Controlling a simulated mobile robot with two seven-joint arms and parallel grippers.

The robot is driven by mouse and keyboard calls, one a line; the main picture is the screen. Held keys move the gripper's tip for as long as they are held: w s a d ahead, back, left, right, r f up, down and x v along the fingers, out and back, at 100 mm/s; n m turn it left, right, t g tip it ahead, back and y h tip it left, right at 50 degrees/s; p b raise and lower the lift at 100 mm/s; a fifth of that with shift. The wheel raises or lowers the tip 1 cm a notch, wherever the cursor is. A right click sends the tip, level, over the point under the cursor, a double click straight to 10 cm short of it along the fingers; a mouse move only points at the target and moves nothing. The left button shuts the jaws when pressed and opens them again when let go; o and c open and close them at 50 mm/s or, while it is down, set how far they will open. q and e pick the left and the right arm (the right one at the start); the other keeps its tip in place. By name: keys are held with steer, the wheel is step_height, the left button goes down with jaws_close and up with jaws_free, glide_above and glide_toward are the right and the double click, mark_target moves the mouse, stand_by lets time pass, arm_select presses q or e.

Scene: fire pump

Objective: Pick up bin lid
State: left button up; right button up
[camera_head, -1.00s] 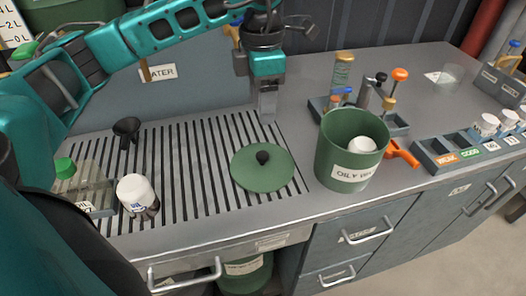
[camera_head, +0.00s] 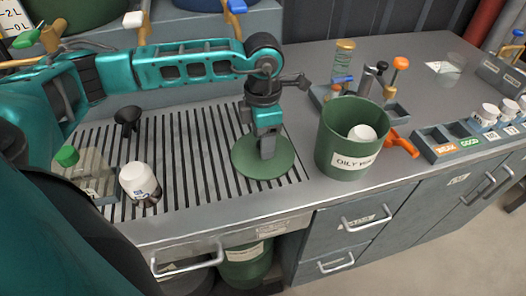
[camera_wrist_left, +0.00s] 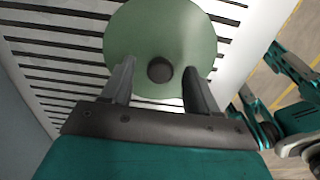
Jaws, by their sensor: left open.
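The bin lid (camera_head: 248,165) is a flat green disc lying on the slatted drain grate. In the left wrist view the lid (camera_wrist_left: 135,30) shows its dark round knob (camera_wrist_left: 160,70) between my fingertips. My left gripper (camera_head: 267,155) points down over the lid; in the head view it hides the knob. In the left wrist view its two fingers (camera_wrist_left: 158,88) are open, one on each side of the knob, with gaps to it. The green bin (camera_head: 345,160), labelled as oily waste, stands open just right of the lid with a white item inside. My right gripper is not identifiable.
A white-capped bottle (camera_head: 140,182), a black funnel (camera_head: 127,120) and a green-capped clear container (camera_head: 98,175) stand left on the grate. An orange-handled tool (camera_head: 402,143) and a sorting tray (camera_head: 450,146) lie right of the bin.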

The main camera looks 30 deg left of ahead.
arm_select(q)
steer(key=shift+f, duration=0.15)
jaws_close()
stand_by(0.4)
